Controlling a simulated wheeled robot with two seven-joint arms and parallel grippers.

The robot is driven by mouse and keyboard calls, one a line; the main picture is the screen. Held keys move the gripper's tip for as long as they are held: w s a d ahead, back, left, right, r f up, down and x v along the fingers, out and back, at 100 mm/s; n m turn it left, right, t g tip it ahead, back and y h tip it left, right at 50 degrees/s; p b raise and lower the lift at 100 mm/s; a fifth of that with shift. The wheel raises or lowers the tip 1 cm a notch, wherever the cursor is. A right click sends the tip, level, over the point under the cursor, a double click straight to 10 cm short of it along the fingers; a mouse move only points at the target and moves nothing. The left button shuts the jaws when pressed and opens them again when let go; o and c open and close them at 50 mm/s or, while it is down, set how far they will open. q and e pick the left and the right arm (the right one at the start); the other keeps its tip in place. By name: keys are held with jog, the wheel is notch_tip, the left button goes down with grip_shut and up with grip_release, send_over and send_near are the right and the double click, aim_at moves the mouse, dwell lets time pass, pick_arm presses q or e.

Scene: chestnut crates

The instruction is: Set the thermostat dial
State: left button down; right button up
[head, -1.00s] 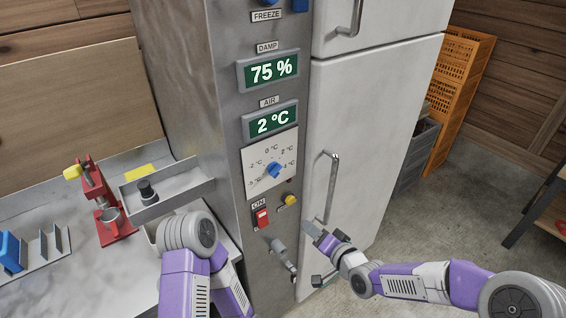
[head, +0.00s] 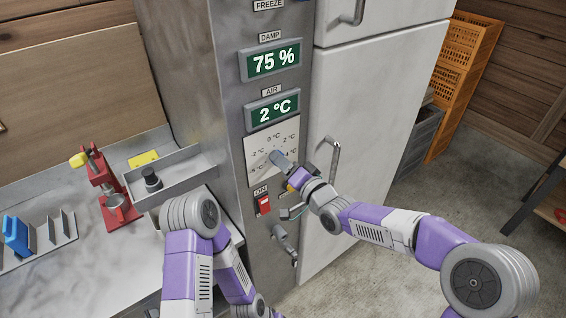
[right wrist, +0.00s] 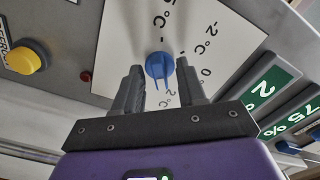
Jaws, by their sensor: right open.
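The thermostat dial is a blue knob on a white scale plate (head: 258,150) marked in °C. In the head view my right gripper (head: 281,161) covers the knob. The right wrist view shows the blue dial (right wrist: 158,66) between the two fingertips of the open right gripper (right wrist: 160,75), with a gap on each side. I cannot tell how far the tips reach around it. The AIR display (head: 272,109) above the plate reads 2 °C. My left arm is in the head view, but its gripper does not show.
The DAMP display (head: 272,60) reads 75 %. Below the scale are a red ON switch (head: 264,205) and a yellow button (right wrist: 26,58). A white door with a metal handle (head: 334,155) stands to the right. A red press (head: 105,185) is on the left counter.

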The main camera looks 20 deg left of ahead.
grip_shut()
dwell(0.3)
jog(key=shift+f+n+b, duration=0.1)
jog(key=shift+n+b, duration=4.6)
jog(key=shift+n, duration=0.6)
